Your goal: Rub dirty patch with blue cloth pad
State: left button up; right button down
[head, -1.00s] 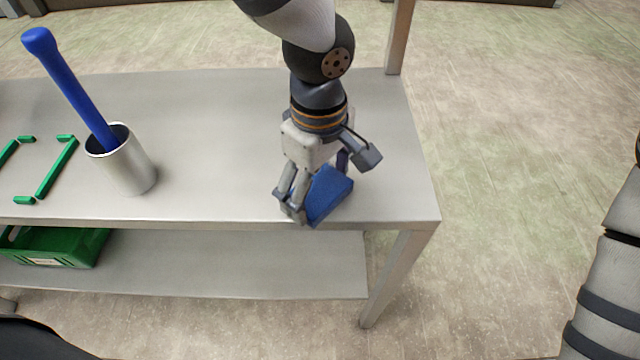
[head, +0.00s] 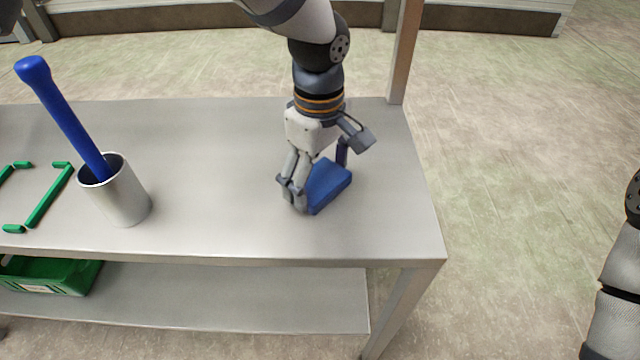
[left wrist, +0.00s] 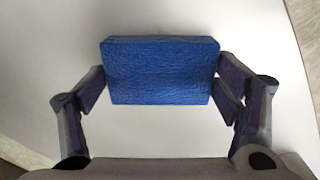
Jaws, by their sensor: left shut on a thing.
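The blue cloth pad (head: 329,184) is a block near the right end of the grey metal table, in the head view. My left gripper (head: 318,180) points down and is shut on the pad, with one finger at each side. In the left wrist view the pad (left wrist: 160,72) sits between the two fingers of the left gripper (left wrist: 160,85). Whether the pad touches the tabletop is hard to tell. I see no dirty patch on the visible tabletop; the area under the pad is hidden. My right gripper is not in view; part of my right arm shows at the right edge.
The table (head: 220,160) has a metal cup (head: 122,195) holding a blue-handled tool (head: 62,118). Green corner markers (head: 48,195) lie at the left. A green crate (head: 50,273) stands on the lower shelf (head: 230,300). A post (head: 404,50) rises at the back right corner.

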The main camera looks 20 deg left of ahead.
pick_arm(q)
jog(key=shift+w+a+f, duration=0.15)
jog(key=shift+w+f, duration=0.05)
jog(key=shift+w, duration=0.3)
jog(key=shift+w+a+f, duration=0.1)
jog(key=shift+w+f, duration=0.05)
jog(key=shift+w, duration=0.3)
jog(key=shift+w+r, duration=0.15)
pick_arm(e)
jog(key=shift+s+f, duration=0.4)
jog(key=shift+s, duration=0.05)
pick_arm(q)
notch_tip(320, 180, up, 6)
jog(key=shift+r+p, duration=0.1)
jog(key=shift+p, duration=0.65)
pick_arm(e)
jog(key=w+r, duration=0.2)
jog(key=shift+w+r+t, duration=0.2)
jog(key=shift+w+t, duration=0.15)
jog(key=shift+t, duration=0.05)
